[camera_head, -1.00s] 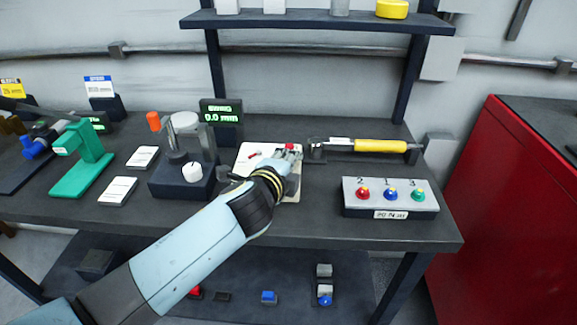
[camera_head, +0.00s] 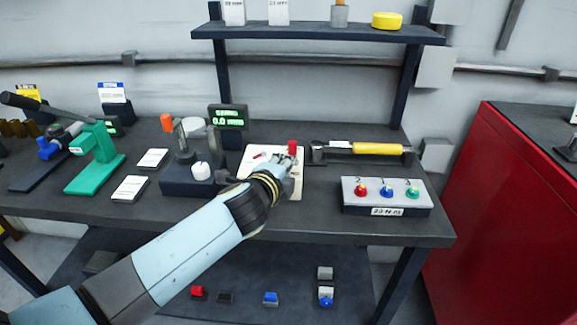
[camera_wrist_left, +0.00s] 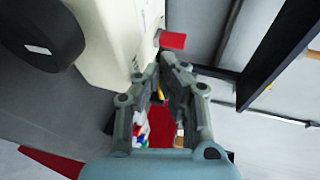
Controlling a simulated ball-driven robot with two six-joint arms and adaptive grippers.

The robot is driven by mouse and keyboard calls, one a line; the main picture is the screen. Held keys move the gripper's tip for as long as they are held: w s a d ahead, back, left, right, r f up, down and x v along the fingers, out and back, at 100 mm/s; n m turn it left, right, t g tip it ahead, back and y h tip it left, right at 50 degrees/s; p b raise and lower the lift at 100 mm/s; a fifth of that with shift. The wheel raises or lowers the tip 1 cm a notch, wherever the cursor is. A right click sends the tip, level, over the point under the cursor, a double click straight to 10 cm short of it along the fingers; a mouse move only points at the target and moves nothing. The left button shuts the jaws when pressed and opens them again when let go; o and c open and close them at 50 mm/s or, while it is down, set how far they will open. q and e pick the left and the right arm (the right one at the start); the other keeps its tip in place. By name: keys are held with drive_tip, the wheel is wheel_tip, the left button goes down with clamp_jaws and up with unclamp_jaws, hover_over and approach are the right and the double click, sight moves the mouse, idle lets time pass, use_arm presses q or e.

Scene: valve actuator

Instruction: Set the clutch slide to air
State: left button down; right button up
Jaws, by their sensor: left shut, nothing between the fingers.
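A cream panel box (camera_head: 257,153) stands on the dark bench near the middle. A red block (camera_head: 292,147), likely the clutch slide, is at its right side, and a smaller red mark or lever is at its left. My left gripper (camera_head: 288,161) is shut and empty over the panel's right part, just in front of the red block. In the left wrist view the fingertips (camera_wrist_left: 165,62) lie close to the red block (camera_wrist_left: 173,40) and the cream box (camera_wrist_left: 105,40). I cannot tell whether they touch. My forearm and hand hide the panel's lower part and any labels there.
A yellow-handled tool (camera_head: 376,149) lies to the right. A button box (camera_head: 386,196) with red, blue and green buttons stands in front of it. A dark fixture with a white knob (camera_head: 201,171) and a green stand (camera_head: 95,172) are at left. A shelf (camera_head: 310,33) hangs above.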

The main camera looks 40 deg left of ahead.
use_arm(q)
drive_tip(key=v, duration=0.9)
drive_tip(key=shift+s, duration=0.15)
use_arm(e)
drive_tip(key=shift+w, duration=0.15)
